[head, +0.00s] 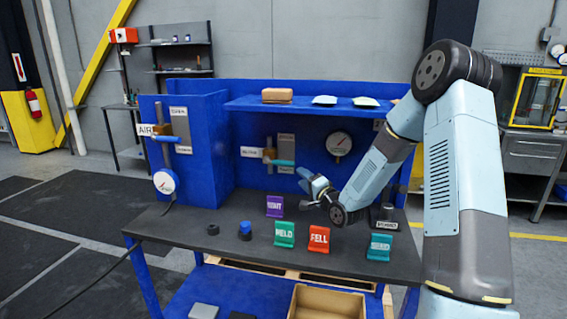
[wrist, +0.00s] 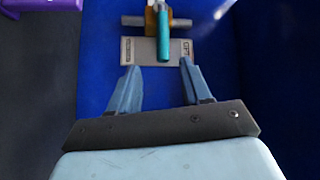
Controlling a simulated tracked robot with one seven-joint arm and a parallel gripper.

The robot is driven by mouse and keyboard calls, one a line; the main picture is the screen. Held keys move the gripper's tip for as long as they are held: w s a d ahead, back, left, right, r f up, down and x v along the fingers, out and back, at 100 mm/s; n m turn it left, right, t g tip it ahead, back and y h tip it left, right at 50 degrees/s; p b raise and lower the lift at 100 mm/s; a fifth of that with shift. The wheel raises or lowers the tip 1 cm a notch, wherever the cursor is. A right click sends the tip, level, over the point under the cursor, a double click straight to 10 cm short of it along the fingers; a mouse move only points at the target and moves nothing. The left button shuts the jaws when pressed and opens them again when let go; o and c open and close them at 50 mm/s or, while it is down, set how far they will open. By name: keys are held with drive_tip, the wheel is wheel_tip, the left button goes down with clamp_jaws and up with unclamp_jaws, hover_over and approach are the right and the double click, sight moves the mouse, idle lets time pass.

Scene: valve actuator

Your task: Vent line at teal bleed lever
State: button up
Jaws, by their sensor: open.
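The teal bleed lever (head: 284,163) sticks out from a brass valve body (head: 269,155) on the blue back panel, in front of a grey label plate. In the wrist view the teal lever (wrist: 163,40) lies just beyond my fingertips, near the middle of the gap between them. My gripper (head: 303,178) is in front of the panel, a little below and right of the lever in the head view. In the wrist view its two blue fingers (wrist: 157,68) are spread apart with nothing between them. The lever appears apart from both fingers.
A second valve with a blue lever (head: 164,139) is on the left blue box, above a gauge (head: 164,181). Another gauge (head: 339,143) sits right of the bleed valve. A shelf (head: 300,104) overhangs it. Colored signs (head: 284,234) and a blue knob (head: 245,230) stand on the dark bench.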

sight(278, 162)
drive_tip(key=shift+w+f+m+t+y, duration=0.15)
drive_tip(key=shift+f+m+t+y, duration=0.15)
drive_tip(key=shift+m, duration=0.2)
drive_tip(key=x, duration=1.3)
drive_tip(key=shift+w, duration=0.25)
drive_tip(key=shift+r, duration=0.1)
clamp_jaws()
